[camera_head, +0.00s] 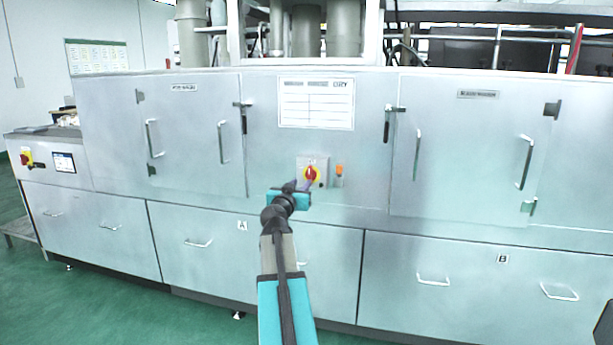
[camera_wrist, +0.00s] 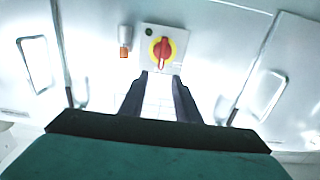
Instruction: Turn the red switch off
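The red switch (camera_head: 312,174) is a red rotary knob on a yellow disc, set on a pale square plate in the middle of the steel machine front. In the wrist view the red switch (camera_wrist: 161,51) is at the top centre, its handle in line with the gap between the fingers. My gripper (camera_head: 303,187) is in front of the plate, just below and left of the knob in the head view. In the wrist view my gripper (camera_wrist: 159,80) has two dark fingers apart with nothing between them. The fingertips appear short of the knob; exact distance cannot be told.
An orange indicator (camera_head: 340,169) is right of the plate. Another red and yellow switch (camera_head: 25,157) is at the far left beside a small screen (camera_head: 64,162). Door handles (camera_head: 418,154) stick out on both sides. Green floor (camera_head: 100,300) lies clear in front.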

